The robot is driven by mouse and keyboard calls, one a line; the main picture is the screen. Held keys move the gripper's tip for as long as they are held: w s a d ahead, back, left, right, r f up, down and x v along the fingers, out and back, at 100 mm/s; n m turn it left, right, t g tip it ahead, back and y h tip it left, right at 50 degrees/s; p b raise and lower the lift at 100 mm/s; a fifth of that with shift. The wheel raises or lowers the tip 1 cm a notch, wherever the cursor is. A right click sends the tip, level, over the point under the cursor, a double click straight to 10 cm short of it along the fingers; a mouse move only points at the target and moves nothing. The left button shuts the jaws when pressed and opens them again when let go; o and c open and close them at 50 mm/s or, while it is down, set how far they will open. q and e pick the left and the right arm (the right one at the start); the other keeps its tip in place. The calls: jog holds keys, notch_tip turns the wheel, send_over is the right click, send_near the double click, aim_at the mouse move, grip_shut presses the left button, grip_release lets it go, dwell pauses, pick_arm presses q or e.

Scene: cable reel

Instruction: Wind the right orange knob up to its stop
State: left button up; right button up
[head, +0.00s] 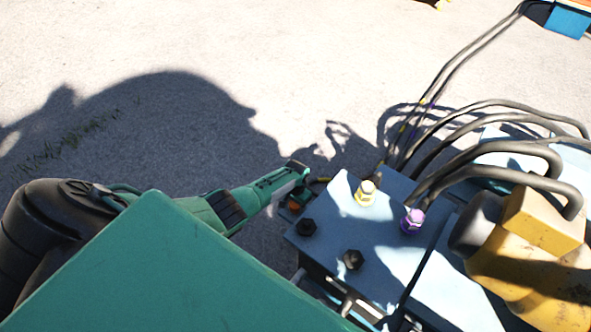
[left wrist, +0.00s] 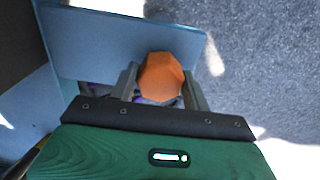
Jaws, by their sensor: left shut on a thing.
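An orange knob (left wrist: 160,77) shows in the left wrist view, with faceted sides, in front of a blue-grey panel (left wrist: 100,45). My left gripper (left wrist: 165,84) is shut on this knob, one finger on each side of it. In the head view my left gripper (head: 299,182) reaches the left side of the blue machine box (head: 335,225), and only a small bit of orange (head: 294,206) shows beside it. I cannot tell from these frames how far the knob is wound. My right gripper is not in view.
The box top carries a yellow-white fitting (head: 366,193), a purple fitting (head: 412,221) and two black knobs (head: 353,260). Thick dark hoses (head: 480,150) arch behind it. A yellow motor (head: 540,255) stands at the right. Open pavement (head: 250,50) lies beyond.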

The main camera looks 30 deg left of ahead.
aim_at(295, 204)
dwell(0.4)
pick_arm(q)
jog(key=o, duration=0.9)
jog(key=shift+r, duration=0.1)
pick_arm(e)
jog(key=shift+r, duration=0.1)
pick_arm(q)
jog(key=shift+r, duration=0.3)
notch_tip(295, 204, up, 13)
jog(key=p, duration=0.5)
jog(key=shift+p, duration=0.35)
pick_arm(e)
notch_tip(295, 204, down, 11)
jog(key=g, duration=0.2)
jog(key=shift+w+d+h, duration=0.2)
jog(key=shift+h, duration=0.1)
